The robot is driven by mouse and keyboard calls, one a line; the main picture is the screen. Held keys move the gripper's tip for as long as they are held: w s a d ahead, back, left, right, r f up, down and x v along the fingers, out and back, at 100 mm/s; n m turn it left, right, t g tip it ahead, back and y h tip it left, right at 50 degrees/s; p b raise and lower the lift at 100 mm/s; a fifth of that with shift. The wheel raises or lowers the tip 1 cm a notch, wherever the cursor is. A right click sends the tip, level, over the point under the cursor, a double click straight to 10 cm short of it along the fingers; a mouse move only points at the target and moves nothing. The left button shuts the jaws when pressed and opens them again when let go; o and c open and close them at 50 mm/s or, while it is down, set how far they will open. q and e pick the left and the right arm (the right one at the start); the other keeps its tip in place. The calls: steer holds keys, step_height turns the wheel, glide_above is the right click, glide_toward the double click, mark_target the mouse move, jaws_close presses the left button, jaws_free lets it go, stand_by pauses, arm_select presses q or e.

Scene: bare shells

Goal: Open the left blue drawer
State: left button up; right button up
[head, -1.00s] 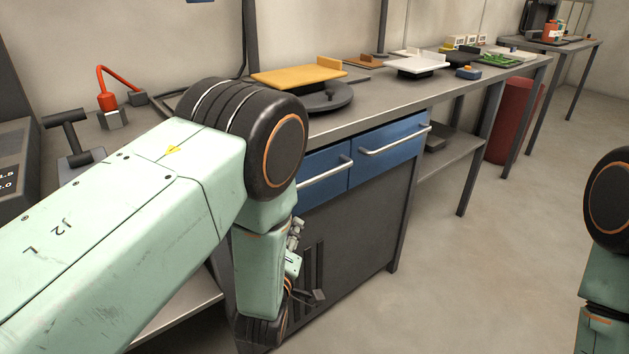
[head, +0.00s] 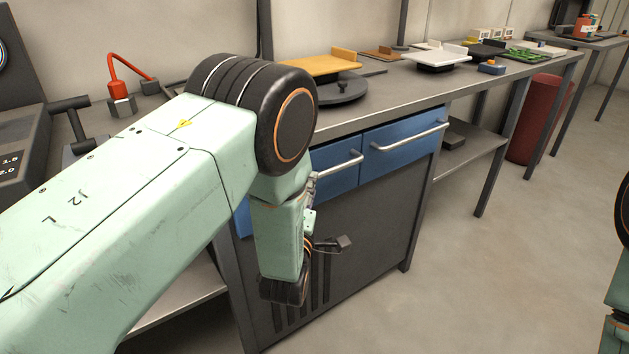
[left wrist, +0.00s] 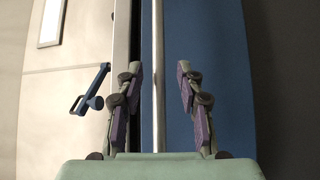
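The left blue drawer (head: 336,188) is shut, flush under the bench top, partly hidden by my left arm. Its silver bar handle (head: 342,166) runs along the front. My left gripper (head: 314,187) is mostly hidden behind my forearm, with its tip close to the handle's near end. In the left wrist view, the gripper (left wrist: 158,75) is open, one finger on each side of the handle bar (left wrist: 157,40). The blue drawer front (left wrist: 215,75) lies behind. No contact with the bar shows. My right gripper is out of view.
A second blue drawer (head: 402,147) with its own handle sits to the right, also shut. The bench top (head: 400,92) holds an orange board (head: 318,66), a round dark plate (head: 342,89) and other items. Open floor (head: 500,270) lies to the right.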

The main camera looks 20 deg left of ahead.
arm_select(q)
steer(key=w, duration=0.3)
steer(key=shift+w+a+r+b, duration=0.1)
steer(key=shift+a+r+b, duration=0.1)
steer(key=shift+r+b, duration=0.15)
steer(key=shift+w, duration=0.45)
steer(key=shift+s, duration=0.1)
steer(key=shift+c, duration=0.2)
steer(key=shift+c, duration=0.8)
jaws_close()
